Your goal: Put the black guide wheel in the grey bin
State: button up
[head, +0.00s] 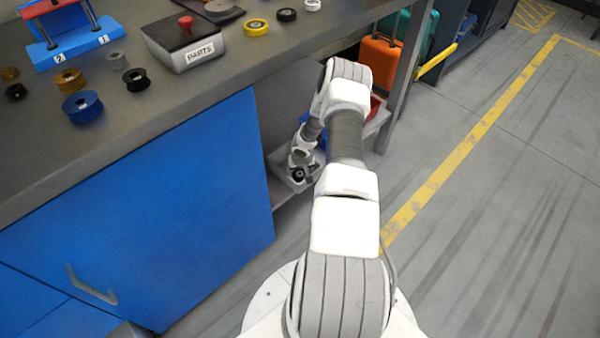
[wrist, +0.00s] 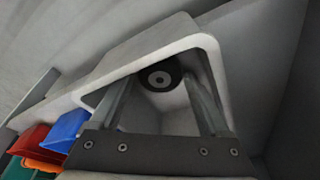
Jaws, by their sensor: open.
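A black wheel with a grey hub (wrist: 160,77) sits inside the grey bin (wrist: 150,58) in the wrist view, at the bin's far end. In the head view the dark wheel (head: 298,174) shows small at my gripper, inside the grey bin (head: 281,179) on the low shelf under the table. My gripper (wrist: 160,66) points down into the bin. Its two fingers are apart, one on each side of the wheel, with gaps showing. Whether the wheel rests on the bin floor is hard to tell.
Red, blue and other coloured bins (wrist: 68,130) stand beside the grey bin. Above is the table (head: 190,88) with several other wheels, black ones (head: 136,79) among them, and a PARTS box (head: 183,43). A blue cabinet front (head: 150,210) borders the shelf opening. Floor at right is clear.

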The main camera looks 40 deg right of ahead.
jog(key=shift+r, duration=0.1)
jog(key=p+v, duration=0.3)
jog(key=v, duration=0.9)
jog(key=shift+d, duration=0.1)
